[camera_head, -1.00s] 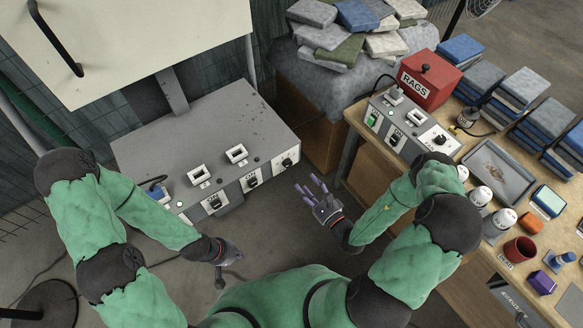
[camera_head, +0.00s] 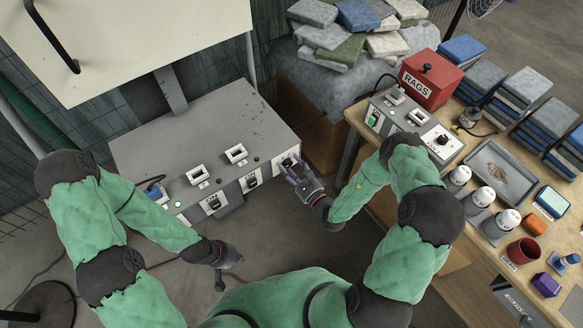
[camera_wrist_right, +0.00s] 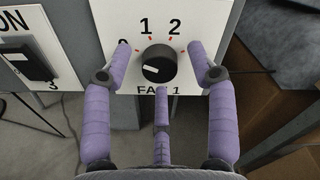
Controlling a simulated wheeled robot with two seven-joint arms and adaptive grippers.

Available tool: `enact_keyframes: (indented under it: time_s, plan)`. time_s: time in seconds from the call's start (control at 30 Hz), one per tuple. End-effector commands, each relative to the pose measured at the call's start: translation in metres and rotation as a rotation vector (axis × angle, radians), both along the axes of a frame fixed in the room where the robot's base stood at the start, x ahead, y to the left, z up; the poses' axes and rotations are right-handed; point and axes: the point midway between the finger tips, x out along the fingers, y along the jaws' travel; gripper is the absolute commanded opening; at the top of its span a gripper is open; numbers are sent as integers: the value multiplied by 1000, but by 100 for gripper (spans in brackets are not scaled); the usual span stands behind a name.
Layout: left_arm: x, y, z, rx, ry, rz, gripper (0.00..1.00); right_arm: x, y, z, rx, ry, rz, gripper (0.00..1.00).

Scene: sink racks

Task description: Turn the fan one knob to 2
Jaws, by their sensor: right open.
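The fan one knob (camera_wrist_right: 158,64) is a round black knob on a white plate marked 0, 1 and 2, with "FAN 1" below. Its white mark is on its left part. In the head view the knob is at the right end of the grey console's front, partly hidden by my right gripper (camera_head: 291,168). In the right wrist view the purple fingers of my right gripper (camera_wrist_right: 160,57) are spread open, one on each side of the knob and one below, with no clear contact. My left gripper (camera_head: 230,262) hangs low in front of the console, away from it; its fingers are unclear.
The grey console (camera_head: 200,125) carries other switches along its front. To the right, a wooden bench (camera_head: 455,205) holds a second control box with another fan knob (camera_head: 441,140), a red rags box (camera_head: 431,78), white-topped containers and cloth stacks. Floor shows between console and bench.

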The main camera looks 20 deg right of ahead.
Motion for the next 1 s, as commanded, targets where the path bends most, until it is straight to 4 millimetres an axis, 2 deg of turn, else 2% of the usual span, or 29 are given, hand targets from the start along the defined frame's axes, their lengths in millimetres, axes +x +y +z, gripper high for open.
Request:
enact_keyframes:
  time_s: [0.07, 0.2, 0.27, 0.67, 1.0]
  plan:
    - [0, 0, 0, 0, 0, 0, 0, 0, 0, 0, 0, 0, 0, 58]
    - [0, 0, 0, 0, 0, 0, 0, 0, 0, 0, 0, 0, 0, 19]
    - [0, 0, 0, 0, 0, 0, 0, 0, 0, 0, 0, 0, 0, 2]
    - [0, 0, 4, 0, 0, 0, 0, 0, 0, 0, 44, 18, -1, 2]
    - [0, 0, 21, 0, 0, 0, 0, -1, 0, 1, 263, 99, -1, 2]
